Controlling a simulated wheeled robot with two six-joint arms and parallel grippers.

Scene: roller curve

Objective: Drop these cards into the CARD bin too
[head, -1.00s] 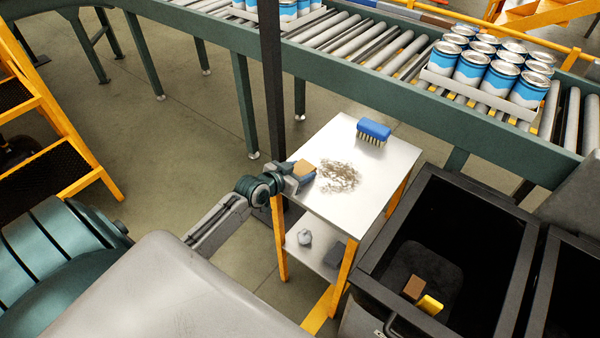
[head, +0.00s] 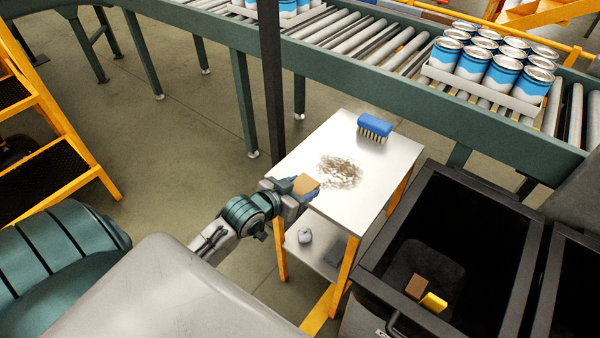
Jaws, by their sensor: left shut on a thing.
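My left gripper (head: 297,187) is shut on a brown card (head: 306,184) near the left edge of the small table, in the head view. The card appears to be above the table top; the exact height is hard to tell. The black bin (head: 368,281) stands to the right of the table. Inside it lie a brown card (head: 416,286) and a yellow piece (head: 433,302). No label shows on the bin. My right gripper is not in view.
The small table (head: 372,190) carries a blue brush (head: 374,127) and a patch of brown debris (head: 340,171). A crumpled grey lump (head: 305,236) lies on its lower shelf. A roller conveyor (head: 400,98) with a tray of cans (head: 500,72) runs behind. A second dark bin (head: 562,290) is at right.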

